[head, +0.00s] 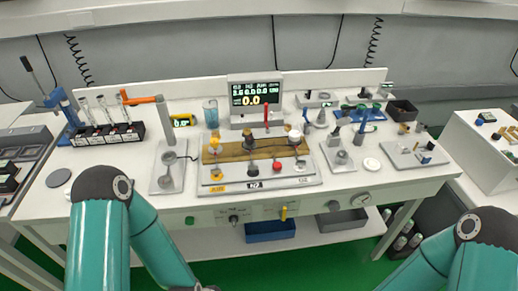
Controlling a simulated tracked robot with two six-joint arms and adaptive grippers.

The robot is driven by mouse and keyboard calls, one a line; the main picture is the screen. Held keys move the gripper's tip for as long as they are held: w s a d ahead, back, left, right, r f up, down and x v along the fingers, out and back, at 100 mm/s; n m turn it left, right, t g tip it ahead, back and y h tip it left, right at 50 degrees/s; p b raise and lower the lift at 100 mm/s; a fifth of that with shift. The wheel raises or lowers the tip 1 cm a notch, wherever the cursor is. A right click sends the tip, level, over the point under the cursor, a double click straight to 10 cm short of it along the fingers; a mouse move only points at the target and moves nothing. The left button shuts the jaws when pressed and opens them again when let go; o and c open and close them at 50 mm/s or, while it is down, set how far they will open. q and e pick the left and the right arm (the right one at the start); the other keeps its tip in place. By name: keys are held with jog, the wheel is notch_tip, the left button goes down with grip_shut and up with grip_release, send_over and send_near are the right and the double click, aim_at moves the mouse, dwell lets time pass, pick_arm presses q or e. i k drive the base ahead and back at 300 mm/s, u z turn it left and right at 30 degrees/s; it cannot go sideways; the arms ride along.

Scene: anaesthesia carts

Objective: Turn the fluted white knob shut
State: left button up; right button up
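A gas panel (318,183) stands on the middle of the bench, with yellow, black and white labels along its front edge. At its right end, a small white knob (301,166) sits above the white label. A rounder white part (295,136) stands behind it on the wooden-looking strip. Fluting is too small to make out on either, and I cannot tell how far the knob is turned. My two teal arms show at the bottom left and bottom right, well short of the panel. Neither gripper is in view.
A red-tipped knob (277,164), a black knob (252,168) and a yellow knob (216,174) are on the same panel. A display (254,94) stands behind. A grey stand (170,170) is at the left, a small plate with a fitting (342,158) at the right.

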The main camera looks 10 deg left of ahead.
aim_at(294, 136)
jog(key=z, duration=1.15)
jog(key=i, duration=0.15)
jog(key=u, duration=2.8)
jog(key=k, duration=0.9)
jog(key=z, duration=0.55)
jog(key=i, duration=1)
jog(key=z, duration=0.1)
